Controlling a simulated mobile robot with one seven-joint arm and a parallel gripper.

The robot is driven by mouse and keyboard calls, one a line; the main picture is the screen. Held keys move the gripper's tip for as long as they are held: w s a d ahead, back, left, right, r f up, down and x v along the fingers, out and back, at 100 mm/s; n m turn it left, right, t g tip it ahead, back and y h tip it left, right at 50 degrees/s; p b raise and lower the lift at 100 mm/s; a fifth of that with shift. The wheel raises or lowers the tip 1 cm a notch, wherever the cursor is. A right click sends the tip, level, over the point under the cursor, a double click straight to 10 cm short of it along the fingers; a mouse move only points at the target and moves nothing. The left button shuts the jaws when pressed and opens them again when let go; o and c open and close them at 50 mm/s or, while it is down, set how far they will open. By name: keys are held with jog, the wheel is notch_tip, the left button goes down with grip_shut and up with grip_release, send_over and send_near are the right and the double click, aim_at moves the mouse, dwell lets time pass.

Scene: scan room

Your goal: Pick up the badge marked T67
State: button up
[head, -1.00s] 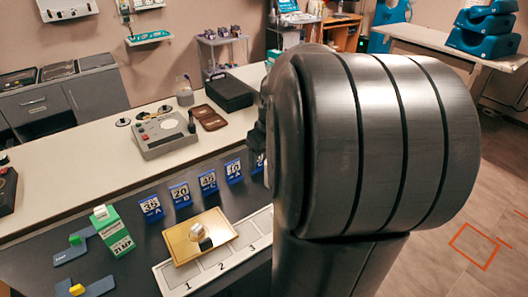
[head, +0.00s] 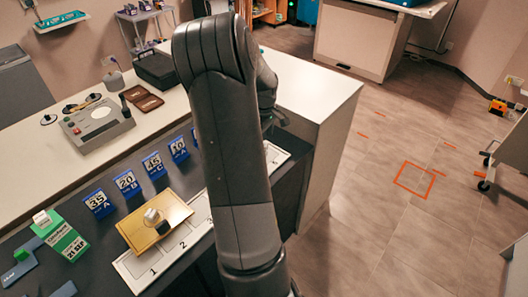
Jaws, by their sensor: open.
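I cannot make out a badge marked T67 in the head view. My own dark arm stands upright across the middle and hides part of the counter behind it. My gripper cannot be made out; dark parts of my arm show just right of the upright link. Several blue cards stand in a row on the dark worktop, among them one marked 35 A (head: 98,204) and one marked 20 B (head: 127,184). None of these reads T67.
A brass tray (head: 130,235) holding a small pale and dark block sits beside a white numbered strip (head: 129,268). A green and white carton (head: 65,240) stands at left.

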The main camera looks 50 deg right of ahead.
notch_tip(320, 180, down, 7)
jog(key=shift+r, duration=0.15)
jog(key=c, duration=1)
